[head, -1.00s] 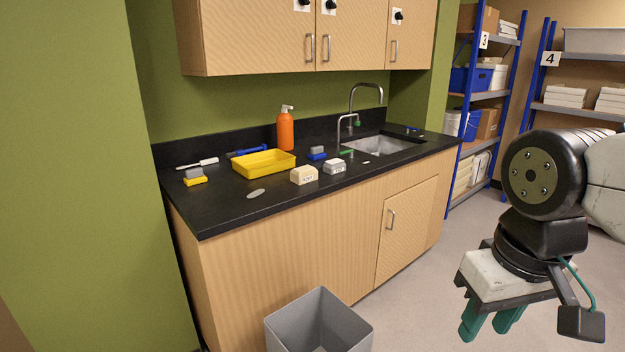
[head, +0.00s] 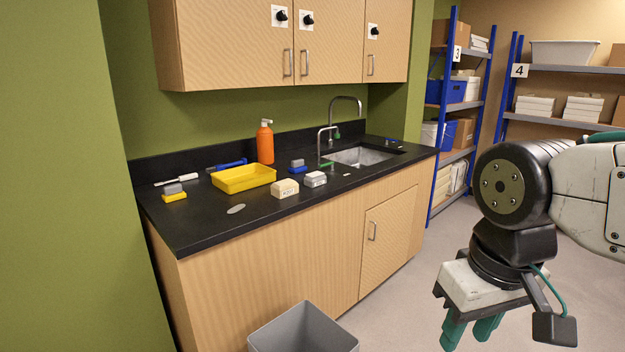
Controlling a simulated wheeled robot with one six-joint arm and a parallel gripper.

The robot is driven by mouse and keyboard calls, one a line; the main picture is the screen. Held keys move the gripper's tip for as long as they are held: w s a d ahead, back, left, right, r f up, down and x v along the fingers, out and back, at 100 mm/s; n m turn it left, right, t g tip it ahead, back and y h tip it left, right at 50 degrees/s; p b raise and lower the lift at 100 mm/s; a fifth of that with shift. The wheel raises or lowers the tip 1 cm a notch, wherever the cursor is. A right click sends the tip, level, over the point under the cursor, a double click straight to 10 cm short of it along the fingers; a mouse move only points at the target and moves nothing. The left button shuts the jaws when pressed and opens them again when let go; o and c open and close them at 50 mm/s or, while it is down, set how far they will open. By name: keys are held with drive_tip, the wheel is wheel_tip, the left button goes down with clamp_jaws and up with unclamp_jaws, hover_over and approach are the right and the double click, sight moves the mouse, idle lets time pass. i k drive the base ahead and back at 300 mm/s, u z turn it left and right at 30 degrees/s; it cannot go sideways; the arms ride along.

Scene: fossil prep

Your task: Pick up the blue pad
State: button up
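The blue pad (head: 298,169) is a small block with a blue base and grey top. It lies on the black counter (head: 215,228), behind the two pale blocks and left of the sink. A similar pad with a yellow base (head: 175,196) sits at the counter's left end. My gripper (head: 468,335) has green fingers pointing down, with a gap between them. It is empty, in front of the cabinet at the right, well away from the blue pad.
Near the pad are a yellow tray (head: 243,179), an orange bottle (head: 265,145), a cream block (head: 285,189), a white-grey block (head: 315,180) and a tap (head: 327,140). A grey bin (head: 300,335) stands on the floor before the counter. Wall cabinets (head: 230,45) overhang it.

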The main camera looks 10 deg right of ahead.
sight(298, 165)
drive_tip(key=u, duration=0.05)
drive_tip(key=k, duration=0.4)
drive_tip(key=z, duration=1)
drive_tip(key=i, duration=1.45)
drive_tip(key=z, duration=0.35)
drive_tip(key=i, duration=1.55)
drive_tip(key=u, duration=0.7)
drive_tip(key=i, duration=0.8)
drive_tip(key=u, duration=1.5)
drive_tip(key=i, duration=0.65)
drive_tip(key=u, duration=0.45)
